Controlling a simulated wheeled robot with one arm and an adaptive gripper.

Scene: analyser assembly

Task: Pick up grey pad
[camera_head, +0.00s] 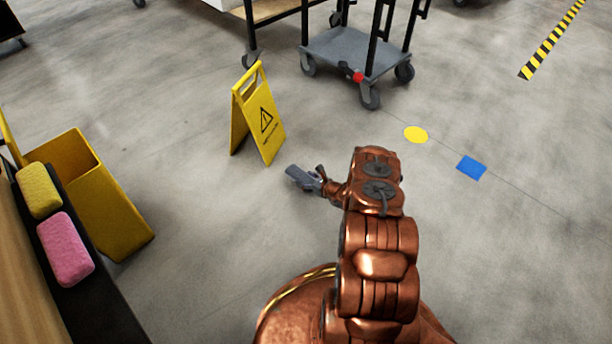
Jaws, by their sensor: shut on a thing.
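The grey pad (303,178) is a small flat grey block at the tip of my gripper (314,183). My gripper is shut on the pad and points to the left, near the middle of the view. The pad appears held above the grey floor, but its exact height cannot be told. My copper-coloured arm hides part of the floor behind and below the gripper.
A yellow warning sign (258,118) stands just behind the pad. A yellow bucket (100,195) and a dark tray (95,305) with a yellow sponge (39,190) and a pink sponge (65,249) are at left. A grey cart (350,52) stands behind.

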